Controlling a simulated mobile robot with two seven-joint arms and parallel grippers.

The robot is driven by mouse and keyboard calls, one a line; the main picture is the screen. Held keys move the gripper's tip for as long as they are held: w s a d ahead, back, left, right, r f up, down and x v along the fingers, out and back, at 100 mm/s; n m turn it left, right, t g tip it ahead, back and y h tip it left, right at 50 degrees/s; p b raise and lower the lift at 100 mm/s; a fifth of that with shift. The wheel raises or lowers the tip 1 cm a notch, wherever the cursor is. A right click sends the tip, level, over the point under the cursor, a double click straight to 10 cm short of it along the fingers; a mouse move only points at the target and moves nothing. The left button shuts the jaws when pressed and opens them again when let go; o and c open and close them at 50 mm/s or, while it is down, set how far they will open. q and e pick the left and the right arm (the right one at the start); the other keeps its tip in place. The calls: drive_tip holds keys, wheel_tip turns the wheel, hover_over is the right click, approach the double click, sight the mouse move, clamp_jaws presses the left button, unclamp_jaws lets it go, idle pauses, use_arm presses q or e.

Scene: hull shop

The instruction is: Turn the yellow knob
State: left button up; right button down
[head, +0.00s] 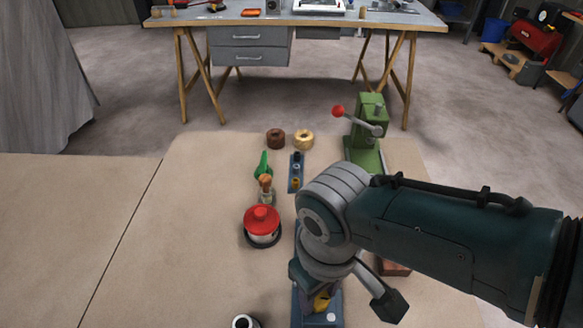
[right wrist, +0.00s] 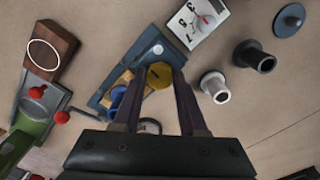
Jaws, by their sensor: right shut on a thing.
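The yellow knob (right wrist: 160,75) sits between the fingertips of my right gripper (right wrist: 157,84) in the right wrist view. The gripper is shut on it. In the head view the yellow knob (head: 322,301) shows just under my right gripper (head: 316,292), partly covered by it. The knob is on a blue panel (right wrist: 148,43) at the near part of the bench. A blue round part (right wrist: 118,98) shows beside the left finger. My left gripper is in neither view.
A red-lidded pot (head: 262,222) stands left of my right arm. A green press (head: 366,150) with a red-ball lever stands behind the arm. Brown (head: 275,138) and tan (head: 304,139) rings lie at the back. The bench's left side (head: 70,230) is clear.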

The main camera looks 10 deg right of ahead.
sight(319, 297)
drive_tip(key=m+p, duration=0.1)
drive_tip(key=m, duration=0.5)
drive_tip(key=shift+m, duration=2.2)
drive_tip(key=shift+c, duration=2.2)
unclamp_jaws()
wheel_tip(319, 297, up, 10)
drive_tip(key=p, duration=0.7)
